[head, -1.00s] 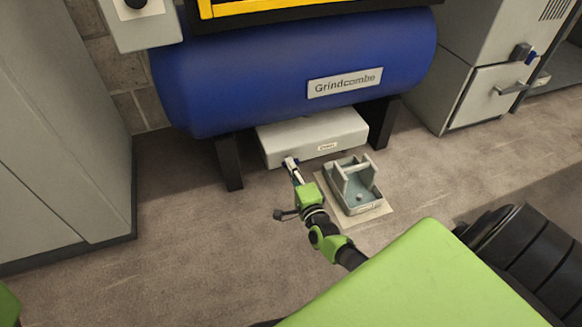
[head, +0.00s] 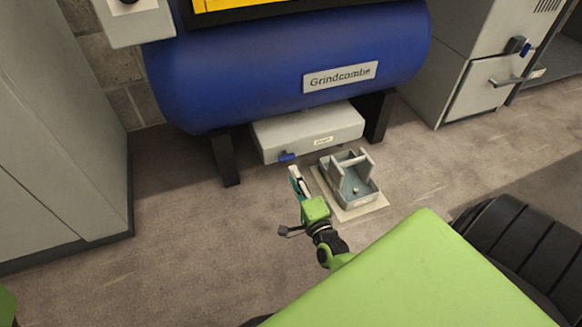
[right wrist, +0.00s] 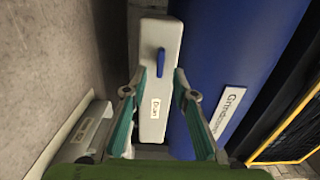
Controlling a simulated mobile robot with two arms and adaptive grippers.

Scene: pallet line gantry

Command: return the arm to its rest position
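My right gripper (head: 295,175) is in front of the grey box (head: 310,131) under the blue tank, low over the floor. In the right wrist view my right gripper (right wrist: 160,78) has its two fingers spread with nothing between them. The grey box (right wrist: 154,115) lies beyond the fingers, with its label facing me. A blue handle (head: 287,157) sits on the box's front and stands clear of the fingertips. The same blue handle shows in the right wrist view (right wrist: 161,62). My left gripper is not in view.
The blue tank (head: 290,70) stands on dark legs above the box. A grey open tray (head: 350,180) on a pale mat lies right of my right gripper. A grey cabinet (head: 60,150) is at the left. Bare floor (head: 190,240) lies between cabinet and gripper.

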